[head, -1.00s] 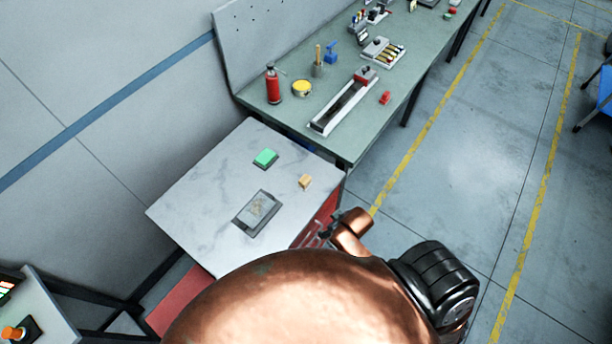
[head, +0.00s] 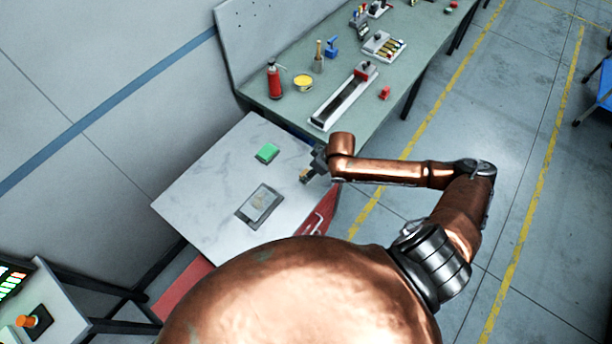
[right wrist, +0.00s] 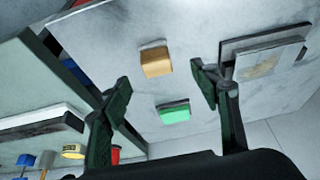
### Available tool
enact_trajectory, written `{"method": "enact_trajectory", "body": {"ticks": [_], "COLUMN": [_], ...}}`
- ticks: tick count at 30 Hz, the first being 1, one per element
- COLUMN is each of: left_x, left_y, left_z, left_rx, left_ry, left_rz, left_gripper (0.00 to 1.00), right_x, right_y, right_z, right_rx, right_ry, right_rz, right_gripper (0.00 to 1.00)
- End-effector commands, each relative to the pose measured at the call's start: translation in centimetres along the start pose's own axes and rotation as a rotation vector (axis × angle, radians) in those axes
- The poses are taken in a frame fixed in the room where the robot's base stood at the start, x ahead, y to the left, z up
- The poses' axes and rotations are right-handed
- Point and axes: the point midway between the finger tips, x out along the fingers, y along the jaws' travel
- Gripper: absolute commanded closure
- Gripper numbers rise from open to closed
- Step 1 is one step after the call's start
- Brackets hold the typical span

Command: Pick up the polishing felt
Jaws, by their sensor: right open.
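A small tan block (head: 304,175) lies on the marble-patterned top near its right edge; it also shows in the right wrist view (right wrist: 157,62). A green block with a grey layer (head: 267,153) lies farther back on the same top, and also shows in the right wrist view (right wrist: 174,114). I cannot tell for certain which of the two is the polishing felt. My right gripper (head: 313,167) is beside the tan block and partly hides it in the head view. In the right wrist view its fingers (right wrist: 161,90) are apart with nothing between them. My left gripper is not in view.
A grey plate with a lighter panel (head: 247,217) lies on the marble-patterned top (head: 205,205). The green workbench (head: 345,147) behind holds a long tray (head: 325,122), a red bottle (head: 274,82) and a yellow tin (head: 303,83). Bare marble surrounds the blocks.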

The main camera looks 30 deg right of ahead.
Motion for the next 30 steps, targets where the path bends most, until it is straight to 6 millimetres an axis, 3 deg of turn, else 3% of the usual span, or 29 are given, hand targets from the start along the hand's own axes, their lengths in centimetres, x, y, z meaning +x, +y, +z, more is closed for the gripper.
{"method": "enact_trajectory", "body": {"ticks": [11,18,28,30], "left_x": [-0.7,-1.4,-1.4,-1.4], "left_y": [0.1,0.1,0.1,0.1], "left_z": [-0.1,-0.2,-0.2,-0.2], "left_rx": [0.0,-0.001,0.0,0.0], "left_ry": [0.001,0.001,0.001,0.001], "left_rz": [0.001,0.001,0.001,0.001], "left_gripper": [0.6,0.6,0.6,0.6], "right_x": [3.5,6.9,7.6,7.6], "right_y": [0.5,0.6,0.6,0.6], "right_z": [-0.2,-0.5,-0.4,-0.4], "right_rx": [0.006,0.005,0.003,0.003], "right_ry": [-0.004,-0.004,-0.004,-0.004], "right_rz": [0.002,0.002,0.003,0.003], "right_gripper": [0.44,0.44,0.44,0.48]}}
